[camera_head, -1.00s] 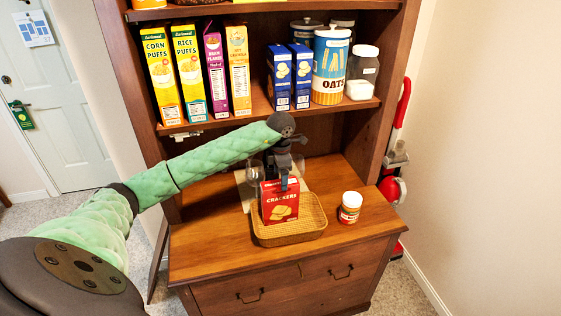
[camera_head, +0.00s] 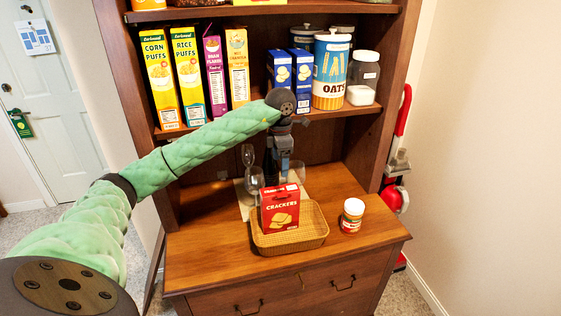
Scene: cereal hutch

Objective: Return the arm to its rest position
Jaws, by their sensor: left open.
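My left arm reaches in from the left, with a green padded sleeve. My left gripper (camera_head: 284,168) points down, open and empty, above and behind the red crackers box. The red crackers box (camera_head: 280,209) stands upright in the wicker tray (camera_head: 290,240) on the hutch counter (camera_head: 203,252). A gap shows between the gripper and the top of the box. My right gripper is not in view.
Wine glasses (camera_head: 254,181) and a dark bottle stand behind the tray. A jar with a white lid (camera_head: 352,215) stands to its right. The shelf (camera_head: 210,127) above holds cereal boxes, blue boxes (camera_head: 302,78) and an oats canister (camera_head: 331,72). The counter's left part is clear.

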